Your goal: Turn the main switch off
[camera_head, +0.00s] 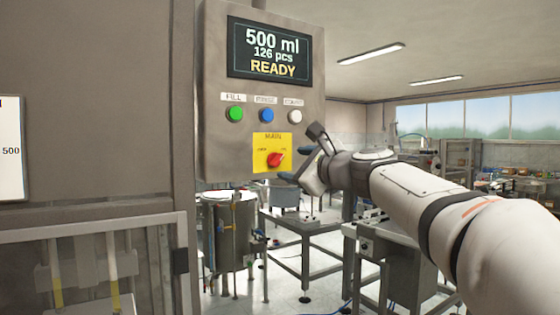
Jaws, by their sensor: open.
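The main switch (276,159) is a red rotary knob on a yellow plate (260,164) low on the grey control panel (214,148). The knob sits toward the right of the plate and looks tilted. Small lettering on the plate is too blurred to read surely. My gripper (306,160) is just right of the plate, at the panel's right edge, with its fingers around the knob's height. It is open and holds nothing. I cannot tell how far in front of the panel it is; a gap shows between it and the knob.
Above the switch are a green button (235,114), a blue button (266,116) and a white button (295,116). A display (268,52) reads "500 ml 126 pcs READY". A steel tank (230,235) and a table (305,227) stand behind, below the panel.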

